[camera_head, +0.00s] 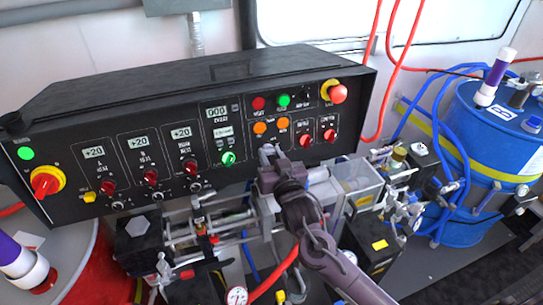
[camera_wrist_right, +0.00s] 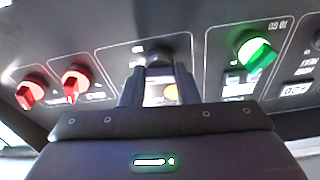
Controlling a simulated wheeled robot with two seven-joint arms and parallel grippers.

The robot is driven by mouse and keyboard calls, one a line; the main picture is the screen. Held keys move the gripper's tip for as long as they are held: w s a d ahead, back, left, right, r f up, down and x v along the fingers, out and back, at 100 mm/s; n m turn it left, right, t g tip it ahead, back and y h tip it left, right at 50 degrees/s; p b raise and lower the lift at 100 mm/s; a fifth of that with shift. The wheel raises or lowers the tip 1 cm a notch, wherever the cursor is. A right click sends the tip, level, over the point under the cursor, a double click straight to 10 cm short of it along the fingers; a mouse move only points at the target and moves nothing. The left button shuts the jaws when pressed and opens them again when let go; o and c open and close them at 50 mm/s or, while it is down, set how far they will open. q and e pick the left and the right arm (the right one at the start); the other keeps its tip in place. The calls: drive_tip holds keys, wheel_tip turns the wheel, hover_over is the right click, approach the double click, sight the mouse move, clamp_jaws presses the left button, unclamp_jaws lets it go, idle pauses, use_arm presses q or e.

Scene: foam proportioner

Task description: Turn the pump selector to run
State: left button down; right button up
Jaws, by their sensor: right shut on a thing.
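The black control panel (camera_head: 70,120) spans the head view from the left to the centre. My right gripper (camera_head: 267,152) is at its lower edge, below two orange lamps (camera_head: 259,127). In the right wrist view, the fingers (camera_wrist_right: 159,85) are shut on a dark knob (camera_wrist_right: 159,58), which appears to be the pump selector. The gripper hides most of this knob, so its pointer and setting cannot be read. My left gripper is not in view.
A green knob (camera_head: 228,158) and two red knobs (camera_head: 305,140) flank the gripper closely. A red mushroom button (camera_head: 337,94) is at the panel's upper right. Pipes and pump parts crowd below. A blue drum (camera_head: 465,150) stands right.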

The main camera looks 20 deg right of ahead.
drive_tip(key=m+h, duration=0.1)
drive_tip(key=m, duration=0.3)
drive_tip(key=shift+m, duration=0.4)
drive_tip(key=shift+a+m+g+h+b, duration=0.1)
drive_tip(key=shift+m+g+h+b, duration=0.35)
drive_tip(key=shift+m, duration=1.55)
drive_tip(key=shift+r, duration=0.1)
drive_tip(key=o, duration=1)
drive_tip(key=s+b, duration=0.1)
drive_tip(key=s, duration=0.4)
drive_tip(key=s+b, duration=0.1)
drive_tip(key=s, duration=0.1)
drive_tip(key=shift+s+a+r+b, duration=0.15)
drive_tip(key=shift+s+a+b, duration=0.15)
drive_tip(key=shift+s+a, duration=0.05)
